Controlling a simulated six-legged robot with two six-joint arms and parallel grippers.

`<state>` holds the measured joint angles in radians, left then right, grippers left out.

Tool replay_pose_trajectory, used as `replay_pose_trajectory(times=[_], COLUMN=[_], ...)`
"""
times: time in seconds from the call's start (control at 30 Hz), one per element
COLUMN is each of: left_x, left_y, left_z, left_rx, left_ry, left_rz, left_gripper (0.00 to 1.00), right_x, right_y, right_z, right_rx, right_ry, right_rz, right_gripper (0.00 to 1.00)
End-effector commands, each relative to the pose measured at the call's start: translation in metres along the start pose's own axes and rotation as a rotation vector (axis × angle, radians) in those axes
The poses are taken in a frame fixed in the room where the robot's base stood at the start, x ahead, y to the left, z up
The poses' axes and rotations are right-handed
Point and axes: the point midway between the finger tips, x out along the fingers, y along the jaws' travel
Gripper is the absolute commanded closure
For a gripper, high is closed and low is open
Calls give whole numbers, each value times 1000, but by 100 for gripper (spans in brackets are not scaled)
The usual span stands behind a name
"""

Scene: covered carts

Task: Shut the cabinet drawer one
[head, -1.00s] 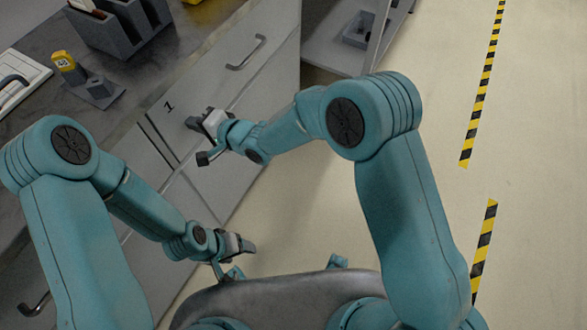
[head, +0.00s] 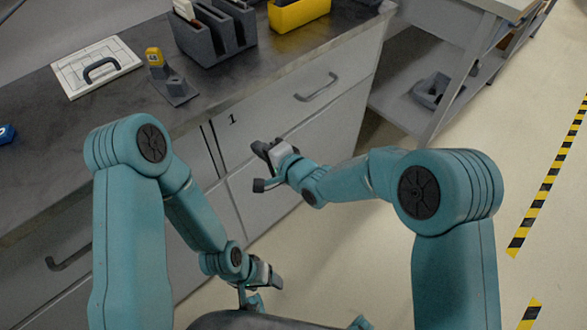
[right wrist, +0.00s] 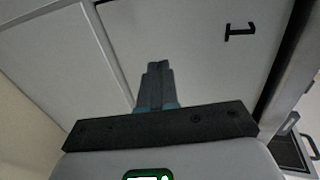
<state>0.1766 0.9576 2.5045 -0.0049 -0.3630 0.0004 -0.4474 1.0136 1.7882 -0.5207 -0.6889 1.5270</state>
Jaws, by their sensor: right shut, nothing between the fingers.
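Drawer one (head: 275,113) is the light grey upper front marked "1" on the cabinet, with a grey bar handle (head: 316,89). A dark gap shows at its left edge; I cannot tell whether it stands fully flush. My right gripper (head: 262,166) is shut and empty, just in front of the cabinet, below the "1". In the right wrist view, its closed fingers (right wrist: 156,82) point at the grey front (right wrist: 190,45), with the "1" to the upper right; contact is unclear. My left gripper (head: 265,283) hangs low by the cabinet's lower part, its jaws unclear.
A shelf cart (head: 400,100) stands beyond the cabinet. Floor at right is clear, with striped tape.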

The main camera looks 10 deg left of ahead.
Motion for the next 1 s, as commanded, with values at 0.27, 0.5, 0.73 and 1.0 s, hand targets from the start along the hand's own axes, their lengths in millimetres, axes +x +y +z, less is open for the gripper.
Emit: replay_pose_trajectory(times=[0.27, 0.5, 0.73, 1.0], left_x=[-5, -8, -9, -9], left_y=[2, 3, 3, 3], left_z=[0, 0, 0, 0], left_rx=[0, 1, 1, 1], left_ry=[0, 0, 0, 0], left_rz=[0, 0, 0, 0], left_gripper=[33, 33, 33, 33], right_x=[-40, -81, -96, -119], right_y=[-2, -2, -1, 50], right_z=[0, 0, 0, -49], right_rx=[2, 1, 1, 104], right_ry=[2, 3, 1, 98], right_rz=[2, 1, 1, 68], right_gripper=[100, 100, 100, 100])
